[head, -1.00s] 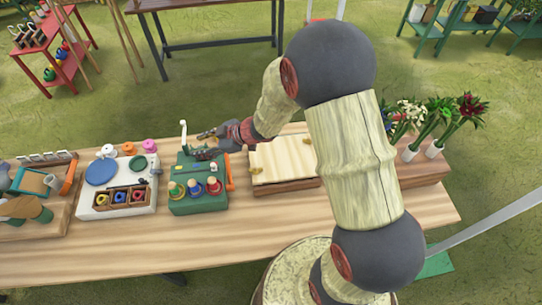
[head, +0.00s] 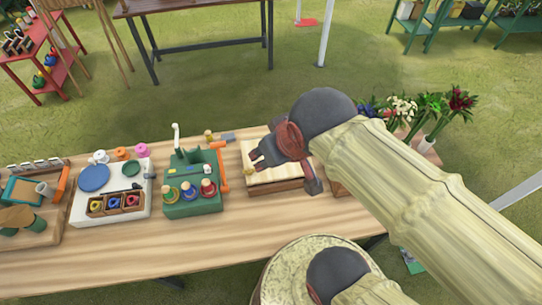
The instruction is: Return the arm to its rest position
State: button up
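My arm shows large in the head view, reaching from the lower right to the middle. My gripper (head: 262,153) is over the pale wooden board box (head: 280,188) and partly covers it. I see no object in the gripper. The fingers are small and partly turned away, so I cannot tell whether they are open or shut. The wooden table (head: 160,255) runs beneath the arm.
A green station with colored bottles (head: 193,208) stands left of the gripper. Left of it is a white station (head: 140,210) with spools behind. Cut flowers (head: 425,110) stand at right, partly behind my arm. The table's front strip at left is clear.

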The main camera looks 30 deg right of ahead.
jog(key=shift+s+a, duration=0.3)
jog(key=shift+s, duration=0.2)
jog(key=shift+f, duration=0.2)
notch_tip(320, 180, down, 7)
jog(key=b, duration=0.6)
jog(key=shift+r+b, duration=0.2)
jog(key=shift+b, duration=0.2)
jog(key=shift+r, duration=0.2)
jog(key=shift+c, duration=0.6)
jog(key=shift+d, duration=0.1)
jog(key=shift+c, duration=0.5)
